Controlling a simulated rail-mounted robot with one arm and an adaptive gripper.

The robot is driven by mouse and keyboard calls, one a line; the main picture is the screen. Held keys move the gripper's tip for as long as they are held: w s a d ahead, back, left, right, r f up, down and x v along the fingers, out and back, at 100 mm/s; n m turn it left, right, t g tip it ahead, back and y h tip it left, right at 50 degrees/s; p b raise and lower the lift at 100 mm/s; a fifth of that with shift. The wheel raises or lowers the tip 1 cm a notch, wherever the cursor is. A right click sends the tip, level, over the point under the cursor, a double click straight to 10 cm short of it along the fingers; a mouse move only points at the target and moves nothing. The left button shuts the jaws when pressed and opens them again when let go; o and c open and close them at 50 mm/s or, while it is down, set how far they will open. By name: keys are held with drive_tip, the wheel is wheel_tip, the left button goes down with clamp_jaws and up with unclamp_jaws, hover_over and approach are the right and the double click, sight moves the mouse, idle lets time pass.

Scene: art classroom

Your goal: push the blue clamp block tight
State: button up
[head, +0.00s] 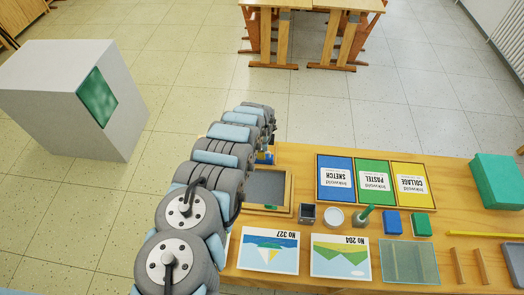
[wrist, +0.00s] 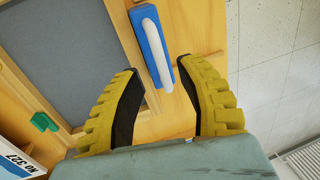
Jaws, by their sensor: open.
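The blue clamp block (wrist: 144,22) is in the wrist view, at the top centre. It is a long blue bar with a white rounded handle (wrist: 156,52) along it, lying on wood beside a wooden frame around a dark grey panel. My gripper (wrist: 158,68) is open, its yellow fingers with black pads spread. The lower end of the block and handle shows between the fingertips; I cannot tell whether they touch. In the head view my arm hides most of the gripper and block. The framed grey panel (head: 268,186) shows there beside my arm.
A green piece (wrist: 43,122) sits at the frame's edge in the wrist view. On the table are three colored cards (head: 374,181), two picture cards (head: 270,249), a blue block (head: 393,222), a green block (head: 421,224) and a teal box (head: 497,180). Floor lies beyond the table edge.

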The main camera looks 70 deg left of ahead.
wheel_tip(320, 180, up, 11)
drive_tip(key=s+d, duration=0.1)
drive_tip(key=d, duration=0.1)
drive_tip(key=shift+f, duration=0.15)
idle(0.7)
idle(0.7)
